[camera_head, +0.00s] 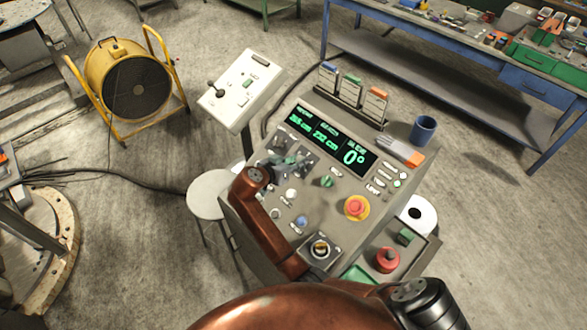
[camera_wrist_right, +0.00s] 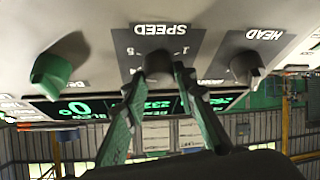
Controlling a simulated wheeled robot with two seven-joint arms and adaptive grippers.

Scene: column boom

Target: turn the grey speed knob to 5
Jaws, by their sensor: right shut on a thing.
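The grey speed knob (camera_wrist_right: 157,64) shows upside down in the right wrist view, under the word SPEED. The tips of my right gripper (camera_wrist_right: 161,78) are closed around it from both sides. A 1 and a 5 are printed beside the knob; I cannot read where its pointer stands. In the head view my right gripper (camera_head: 288,163) is over the upper left of the control panel (camera_head: 330,215), and it hides the speed knob there. My left gripper is not in view.
Another grey knob, under HEAD (camera_wrist_right: 245,66), sits close beside my fingers. A green knob (camera_head: 327,181), a red stop button (camera_head: 356,207) and a lit display (camera_head: 330,141) are on the panel. A blue mug (camera_head: 423,130) and card holders stand at its back edge.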

